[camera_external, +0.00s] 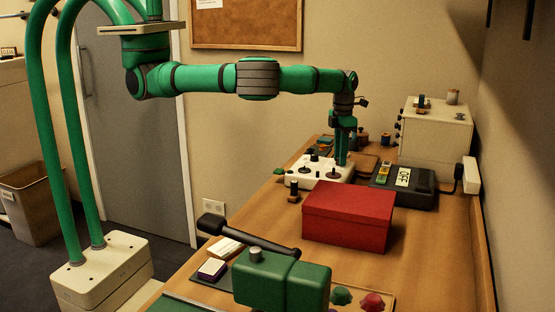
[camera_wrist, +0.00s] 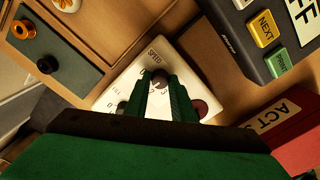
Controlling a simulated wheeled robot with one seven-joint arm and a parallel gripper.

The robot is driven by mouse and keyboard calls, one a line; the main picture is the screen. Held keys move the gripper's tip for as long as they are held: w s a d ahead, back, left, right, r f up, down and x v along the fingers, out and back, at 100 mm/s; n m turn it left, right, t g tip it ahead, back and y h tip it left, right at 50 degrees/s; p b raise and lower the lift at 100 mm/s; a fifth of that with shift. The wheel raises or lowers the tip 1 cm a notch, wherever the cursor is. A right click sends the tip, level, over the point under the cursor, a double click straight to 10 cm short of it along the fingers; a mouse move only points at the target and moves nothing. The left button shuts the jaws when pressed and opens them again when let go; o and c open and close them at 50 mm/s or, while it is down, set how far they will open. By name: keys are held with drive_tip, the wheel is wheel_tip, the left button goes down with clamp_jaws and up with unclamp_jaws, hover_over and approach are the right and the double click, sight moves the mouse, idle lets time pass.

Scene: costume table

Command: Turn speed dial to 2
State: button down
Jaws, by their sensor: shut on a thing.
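The speed dial (camera_wrist: 160,75) is a dark round knob on a white control panel (camera_wrist: 192,60), beside the printed word SPEED. Some numbers show around it, but the pointer's setting is hidden or too small to read. My gripper (camera_wrist: 161,84) is shut on the speed dial, with its green fingers reaching down over the panel. In the external view my gripper (camera_external: 342,160) is at the back right of the white panel (camera_external: 335,178), and the dial it holds is hidden there.
A dark red knob (camera_wrist: 199,108) is close beside my fingers on the panel. A red box (camera_external: 348,214) stands in front of the panel. A dark device with an OFF display (camera_external: 403,177) is at the right. A cream box (camera_external: 433,134) stands behind it.

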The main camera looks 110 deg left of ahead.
drive_tip(key=n, duration=0.5)
drive_tip(key=shift+n, duration=0.3)
idle(0.4)
drive_tip(key=c, duration=1.5)
unclamp_jaws()
wheel_tip(320, 180, up, 11)
drive_tip(key=shift+f, duration=0.1)
drive_tip(key=shift+a, duration=0.1)
